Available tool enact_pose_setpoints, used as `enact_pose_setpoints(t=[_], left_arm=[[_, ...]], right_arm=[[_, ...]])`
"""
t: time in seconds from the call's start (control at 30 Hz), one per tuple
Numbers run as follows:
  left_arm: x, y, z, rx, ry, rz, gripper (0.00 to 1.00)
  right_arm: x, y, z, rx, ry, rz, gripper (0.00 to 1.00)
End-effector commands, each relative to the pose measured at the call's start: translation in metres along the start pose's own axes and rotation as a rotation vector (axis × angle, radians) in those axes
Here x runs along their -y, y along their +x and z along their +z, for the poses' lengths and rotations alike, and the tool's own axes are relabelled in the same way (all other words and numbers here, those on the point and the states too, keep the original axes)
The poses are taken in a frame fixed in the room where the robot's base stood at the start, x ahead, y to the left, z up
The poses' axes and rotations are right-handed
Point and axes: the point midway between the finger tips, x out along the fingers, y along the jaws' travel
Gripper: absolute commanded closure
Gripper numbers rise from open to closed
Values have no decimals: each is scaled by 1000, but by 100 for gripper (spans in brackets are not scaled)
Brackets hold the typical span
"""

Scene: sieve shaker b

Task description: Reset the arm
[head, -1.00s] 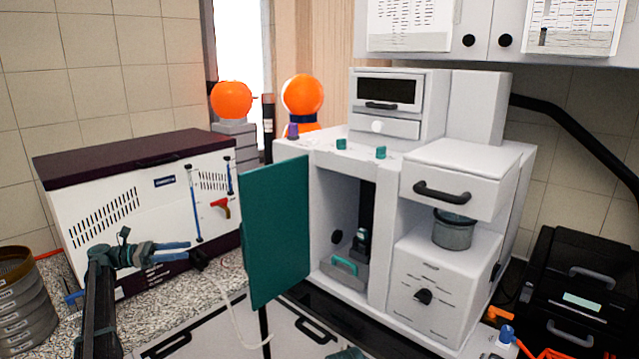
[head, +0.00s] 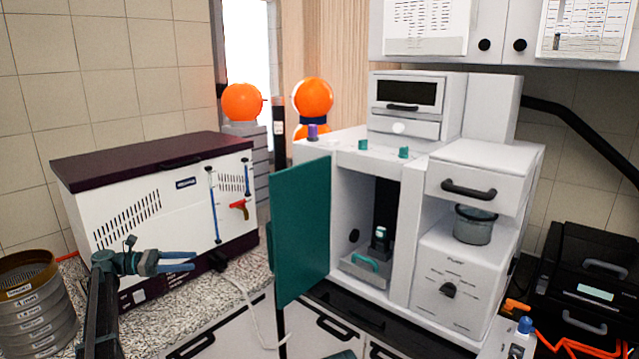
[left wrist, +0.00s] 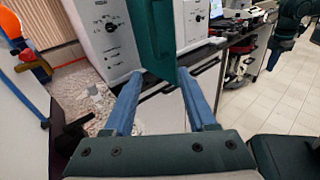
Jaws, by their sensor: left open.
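My left arm comes up from the lower left of the head view. Its gripper (head: 195,261) has blue fingers pointing right, in front of the white box with the dark lid (head: 150,215). In the left wrist view the two blue fingers (left wrist: 163,105) stand well apart with nothing between them, so the gripper is open and empty. At the bottom edge of the head view a small dark green part (head: 343,354) shows, perhaps of my right arm. The right gripper's fingers cannot be made out.
A white machine (head: 400,240) stands on the counter with its green door (head: 301,230) swung open toward my left arm. A metal pot (head: 473,226) sits in its right bay. Stacked sieves (head: 35,310) stand at the far left. A black case (head: 590,280) is at the right.

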Motion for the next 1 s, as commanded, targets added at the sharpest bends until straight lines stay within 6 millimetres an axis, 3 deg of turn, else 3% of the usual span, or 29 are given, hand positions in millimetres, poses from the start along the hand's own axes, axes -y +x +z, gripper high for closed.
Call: enact_pose_setpoints(t=[0.27, 0.47, 0.57, 0.67, 0.8, 0.9, 1.0], left_arm=[[31, 62, -20, -112, 84, -64, 43], [76, 130, -45, -249, 210, -165, 43], [119, 177, -66, -353, 322, -263, 43], [174, 222, -90, -474, 477, -402, 43], [262, 265, -124, -637, 746, -665, 43], [324, 277, -145, -734, 964, -897, 43], [372, 274, -158, -800, 1165, -1128, 43]], right_arm=[[0, 0, 0, 0, 0, 0, 100], [0, 0, 0, 0, -1, 0, 100], [0, 0, 0, 0, -1, 0, 100], [0, 0, 0, 0, 0, 0, 100], [0, 0, 0, 0, -1, 0, 100], [0, 0, 0, 0, -1, 0, 100], [0, 0, 0, 0, -1, 0, 100]])
